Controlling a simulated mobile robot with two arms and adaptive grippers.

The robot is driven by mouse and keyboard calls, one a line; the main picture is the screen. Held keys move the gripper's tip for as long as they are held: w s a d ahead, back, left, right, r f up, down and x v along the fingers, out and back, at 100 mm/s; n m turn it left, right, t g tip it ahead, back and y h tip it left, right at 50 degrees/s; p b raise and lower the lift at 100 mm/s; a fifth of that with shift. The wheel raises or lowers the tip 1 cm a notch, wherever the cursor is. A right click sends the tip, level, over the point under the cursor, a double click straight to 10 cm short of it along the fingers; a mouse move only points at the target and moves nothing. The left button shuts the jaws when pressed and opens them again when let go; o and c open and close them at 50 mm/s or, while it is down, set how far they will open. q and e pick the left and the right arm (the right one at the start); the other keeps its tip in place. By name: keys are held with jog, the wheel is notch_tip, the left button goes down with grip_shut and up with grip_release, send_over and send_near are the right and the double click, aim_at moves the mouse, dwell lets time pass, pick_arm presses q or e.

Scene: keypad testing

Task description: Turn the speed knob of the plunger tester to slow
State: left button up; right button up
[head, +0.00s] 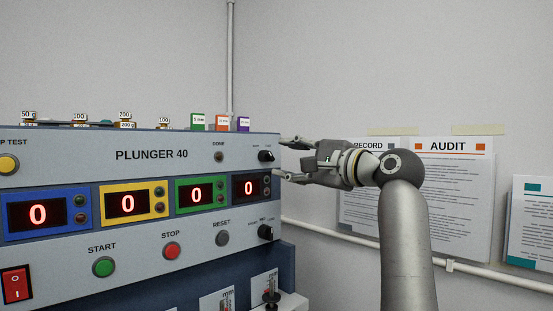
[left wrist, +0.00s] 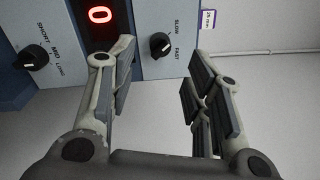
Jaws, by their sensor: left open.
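The plunger tester (head: 152,155) is a grey panel labelled PLUNGER 40. Its speed knob (head: 266,156) is black, at the upper right of the panel. In the left wrist view the speed knob (left wrist: 160,46) sits beside the words SLOW and FAST. Its pale mark seems to lean toward FAST, but it is small. My left gripper (head: 281,156) is open and empty at the panel's right edge, its fingers pointing at the knob. In the left wrist view the knob appears between the spread fingertips, with no visible contact. My right gripper is not in view.
A second black knob (head: 265,232), marked SHORT, MID and LONG, is lower on the panel. Start (head: 103,267), stop (head: 172,251) and reset (head: 222,239) buttons are further left. Small weights and coloured boxes (head: 197,122) stand on top. Wall papers (head: 455,205) hang behind my arm.

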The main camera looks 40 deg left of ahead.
pick_arm(q)
jog(key=d, duration=0.5)
jog(key=shift+s+d+f, duration=0.15)
jog(key=shift+s+d, duration=0.15)
jog(key=shift+d, duration=0.1)
